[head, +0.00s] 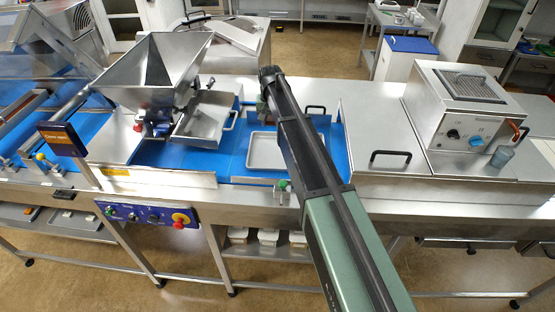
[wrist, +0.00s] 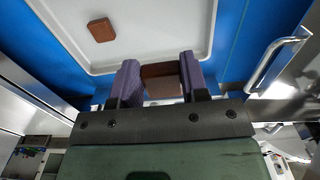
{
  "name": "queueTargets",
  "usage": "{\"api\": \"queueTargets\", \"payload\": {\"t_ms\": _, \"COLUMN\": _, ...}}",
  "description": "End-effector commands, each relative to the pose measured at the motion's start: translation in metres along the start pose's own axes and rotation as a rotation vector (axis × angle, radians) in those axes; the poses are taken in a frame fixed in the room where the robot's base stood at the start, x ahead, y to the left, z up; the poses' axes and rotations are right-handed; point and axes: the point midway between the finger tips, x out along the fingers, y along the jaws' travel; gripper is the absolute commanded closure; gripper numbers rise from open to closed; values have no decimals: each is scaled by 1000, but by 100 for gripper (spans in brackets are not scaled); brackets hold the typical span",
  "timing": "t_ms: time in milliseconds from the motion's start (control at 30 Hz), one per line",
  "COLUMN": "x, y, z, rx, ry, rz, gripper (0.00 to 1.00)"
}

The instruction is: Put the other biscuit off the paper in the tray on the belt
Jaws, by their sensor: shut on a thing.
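My gripper (wrist: 159,66) is shut on a brown biscuit (wrist: 161,82), held between its two purple fingers in the wrist view. The fingertips and the held biscuit overlap the near rim of the pale tray (wrist: 143,66); the height above it is hard to tell. Another brown biscuit (wrist: 101,30) lies alone in the tray, towards the upper left of the wrist view. In the head view the tray (head: 251,158) sits on the blue belt (head: 231,160), partly behind my arm. The fingers and biscuits are hidden there. I cannot make out the paper.
A steel hopper (head: 155,75) with a tilted chute (head: 203,118) stands left of the tray. A steel cover with a black handle (head: 390,157) lies to the right. A metal handle (wrist: 278,62) is close to my gripper's right. Much of the tray is bare.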

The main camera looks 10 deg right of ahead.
Motion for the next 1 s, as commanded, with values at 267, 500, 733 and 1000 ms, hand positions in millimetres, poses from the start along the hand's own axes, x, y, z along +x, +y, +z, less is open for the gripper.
{"api": "queueTargets", "payload": {"t_ms": 267, "x": 104, "y": 0, "z": 0, "rx": 0, "ry": 0, "rz": 0, "gripper": 81}}
{"api": "queueTargets", "payload": {"t_ms": 500, "x": 110, "y": 0, "z": 0, "rx": 0, "ry": 0, "rz": 0, "gripper": 81}}
{"api": "queueTargets", "payload": {"t_ms": 733, "x": 153, "y": 0, "z": 0, "rx": 0, "ry": 0, "rz": 0, "gripper": 81}}
{"api": "queueTargets", "payload": {"t_ms": 1000, "x": 148, "y": 0, "z": 0, "rx": 0, "ry": 0, "rz": 0, "gripper": 81}}
